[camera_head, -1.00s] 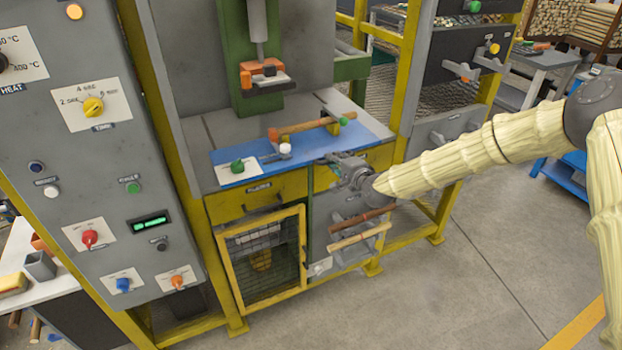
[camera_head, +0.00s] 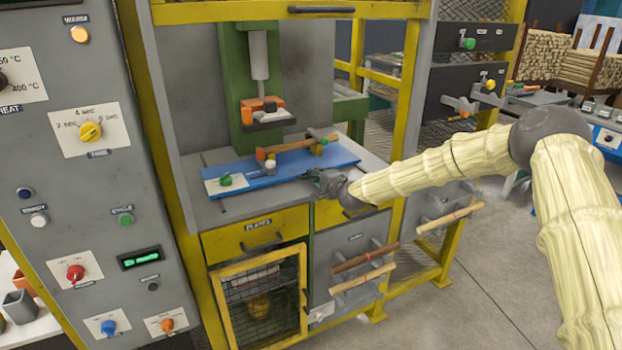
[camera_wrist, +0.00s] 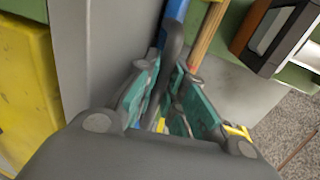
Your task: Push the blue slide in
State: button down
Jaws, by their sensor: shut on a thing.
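The blue slide (camera_head: 255,170) is a flat blue plate on the grey worktop under the green press. A strip of the blue slide (camera_wrist: 177,10) shows beyond the handle. The fingers partly hide the handle.
The press head (camera_head: 266,110) hangs above and behind the rod. Below the worktop are a yellow drawer (camera_head: 240,238), a mesh door (camera_head: 255,300) and wooden bar handles (camera_head: 365,257) sticking out. A control panel (camera_head: 60,190) stands at the left. Bare worktop shows in front of the slide.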

jog(key=shift+w+d+r, duration=0.1)
jog(key=shift+w+r, duration=0.05)
jog(key=shift+r, duration=0.05)
jog(key=c, duration=1.8)
grip_release()
jog(key=o, duration=0.3)
jog(key=shift+w+f, duration=0.15)
jog(key=shift+f, duration=0.05)
jog(key=shift+s, duration=0.25)
jog(key=shift+s, duration=0.2)
jog(key=shift+v, duration=3.7)
jog(key=shift+w+r, duration=0.1)
jog(key=shift+d, duration=0.15)
